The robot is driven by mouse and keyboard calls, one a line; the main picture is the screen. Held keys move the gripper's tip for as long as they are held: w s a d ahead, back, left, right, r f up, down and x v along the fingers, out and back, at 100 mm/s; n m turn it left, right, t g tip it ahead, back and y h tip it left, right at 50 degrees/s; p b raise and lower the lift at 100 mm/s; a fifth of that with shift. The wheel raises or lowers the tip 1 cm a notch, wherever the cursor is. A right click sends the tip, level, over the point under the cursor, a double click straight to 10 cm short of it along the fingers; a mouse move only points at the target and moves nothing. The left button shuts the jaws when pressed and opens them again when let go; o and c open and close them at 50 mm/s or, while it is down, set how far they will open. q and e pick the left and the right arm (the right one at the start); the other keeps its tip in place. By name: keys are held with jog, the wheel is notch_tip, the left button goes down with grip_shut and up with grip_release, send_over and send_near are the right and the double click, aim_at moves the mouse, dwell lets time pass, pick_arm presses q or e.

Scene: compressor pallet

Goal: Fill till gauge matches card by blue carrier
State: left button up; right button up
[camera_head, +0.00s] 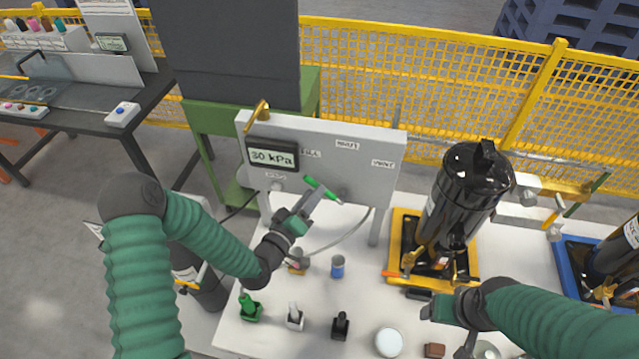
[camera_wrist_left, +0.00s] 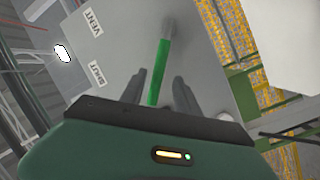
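The grey valve panel (camera_head: 375,190) carries a gauge (camera_head: 272,156) that reads 30 kPa. It has FILL, SHUT and VENT labels. The green lever (camera_head: 323,190) slants up-left from its pivot, toward the FILL side. My left gripper (camera_head: 308,204) is at the lever; in the left wrist view the green lever (camera_wrist_left: 159,70) lies between its two dark fingers, with small gaps showing. The blue carrier (camera_head: 566,251) stands at the right edge, holding a dark cylinder (camera_head: 612,256). I cannot make out a readable card beside it. My right gripper (camera_head: 440,309) is over the table's front; its fingers are unclear.
A black tank (camera_head: 465,200) stands in a yellow carrier (camera_head: 398,238) right of the panel. Green, white and black small items, a blue can (camera_head: 337,267) and a white round lid (camera_head: 389,342) sit along the white table. A yellow mesh fence (camera_head: 420,90) runs behind.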

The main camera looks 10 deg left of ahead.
pick_arm(q)
jog(key=x, duration=0.3)
jog(key=shift+r, duration=0.25)
jog(key=shift+w+f, duration=0.1)
jog(key=shift+w, duration=0.05)
jog(key=shift+d, duration=0.1)
grip_shut()
jog(key=shift+f, duration=0.15)
dwell(0.8)
